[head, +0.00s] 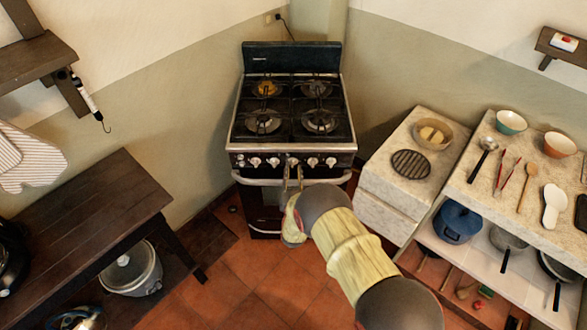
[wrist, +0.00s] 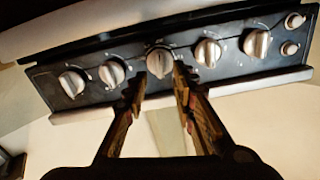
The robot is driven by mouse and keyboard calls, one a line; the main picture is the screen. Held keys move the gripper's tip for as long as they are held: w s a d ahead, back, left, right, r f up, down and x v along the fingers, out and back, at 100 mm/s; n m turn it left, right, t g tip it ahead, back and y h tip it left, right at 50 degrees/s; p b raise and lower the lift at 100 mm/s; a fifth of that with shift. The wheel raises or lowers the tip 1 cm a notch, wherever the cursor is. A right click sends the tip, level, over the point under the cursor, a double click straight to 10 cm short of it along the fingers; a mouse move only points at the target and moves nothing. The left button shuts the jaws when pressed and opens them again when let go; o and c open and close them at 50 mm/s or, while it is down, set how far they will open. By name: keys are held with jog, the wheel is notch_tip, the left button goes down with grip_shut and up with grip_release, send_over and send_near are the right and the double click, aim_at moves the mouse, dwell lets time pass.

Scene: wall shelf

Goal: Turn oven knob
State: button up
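The oven (head: 292,120) stands against the corner with a row of several silver knobs on its dark front panel. The middle knob (wrist: 160,62) is in the centre of the wrist view; it also shows in the head view (head: 292,161). My gripper (wrist: 159,73) is open, with one fingertip on each side of the middle knob's lower part. Some gap shows between the fingers; I cannot tell whether either one touches the knob. In the head view my gripper (head: 293,172) reaches over the oven handle (head: 250,181) to the panel.
A knob (wrist: 111,73) to the left and a knob (wrist: 208,52) to the right flank the middle one closely. A stone counter (head: 385,174) stands right of the oven, and a dark wooden table (head: 85,215) stands at left. Tiled floor (head: 235,270) is clear before the oven.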

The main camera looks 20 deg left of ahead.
aim_at(293, 162)
jog(key=shift+x, duration=1.15)
jog(key=shift+c, duration=1.2)
jog(key=c, duration=0.4)
grip_shut()
